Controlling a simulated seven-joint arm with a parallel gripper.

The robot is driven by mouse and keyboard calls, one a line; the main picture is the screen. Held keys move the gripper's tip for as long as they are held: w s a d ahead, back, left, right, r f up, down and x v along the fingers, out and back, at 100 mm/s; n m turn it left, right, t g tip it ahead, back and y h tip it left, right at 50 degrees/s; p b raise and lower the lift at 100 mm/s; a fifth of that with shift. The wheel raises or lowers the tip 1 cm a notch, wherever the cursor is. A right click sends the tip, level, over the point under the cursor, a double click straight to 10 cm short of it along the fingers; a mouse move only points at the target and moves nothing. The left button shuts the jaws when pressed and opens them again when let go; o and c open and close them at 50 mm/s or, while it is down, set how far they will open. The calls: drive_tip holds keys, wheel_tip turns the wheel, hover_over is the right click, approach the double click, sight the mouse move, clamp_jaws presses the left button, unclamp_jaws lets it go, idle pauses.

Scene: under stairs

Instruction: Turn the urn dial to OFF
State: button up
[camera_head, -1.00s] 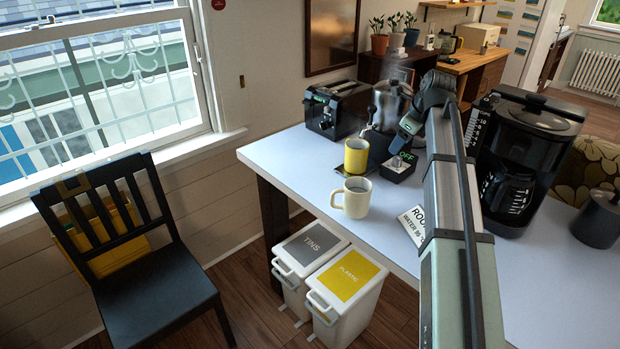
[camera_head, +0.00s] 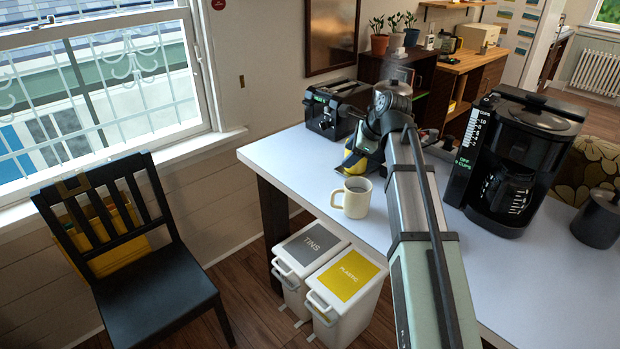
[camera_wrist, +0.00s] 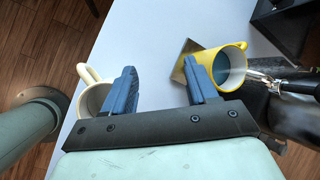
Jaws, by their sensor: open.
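The small black box with a knob and a green OFF sign, seen earlier there, is hidden too. My gripper (camera_wrist: 160,66) is open and empty over the white table (camera_wrist: 150,35), between a cream mug (camera_wrist: 92,97) and a yellow mug (camera_wrist: 229,68). In the head view it partly hides the yellow mug (camera_head: 350,161), with the cream mug (camera_head: 354,198) in front.
A toaster (camera_head: 332,108) stands at the back left. A black coffee maker (camera_head: 522,150) and a dark pot (camera_head: 598,219) stand at the right.

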drive_tip(key=s+a+f+y, duration=0.1)
drive_tip(key=s+a+f, duration=0.1)
drive_tip(key=a, duration=0.3)
drive_tip(key=s+a+f+n+y, duration=0.1)
drive_tip(key=s+a+f, duration=0.2)
drive_tip(key=a, duration=0.3)
drive_tip(key=shift+s+a+f, duration=0.15)
drive_tip(key=shift+f, duration=0.05)
drive_tip(key=w+d+r+m+g+h, duration=0.1)
drive_tip(key=w+d+r+m, duration=0.25)
drive_tip(key=d, duration=0.75)
drive_tip(key=w+d+r+m+h, duration=0.15)
drive_tip(key=w+d+r, duration=0.25)
drive_tip(key=d, duration=0.6)
drive_tip(key=w+d+r+m+g+h, duration=0.1)
drive_tip(key=w+d+r+m, duration=0.25)
drive_tip(key=d, duration=0.75)
drive_tip(key=x, duration=1.3)
drive_tip(key=shift+w+a+f, duration=0.1)
drive_tip(key=shift+w+a, duration=0.1)
drive_tip(key=shift+w, duration=0.25)
drive_tip(key=shift+c, duration=0.3)
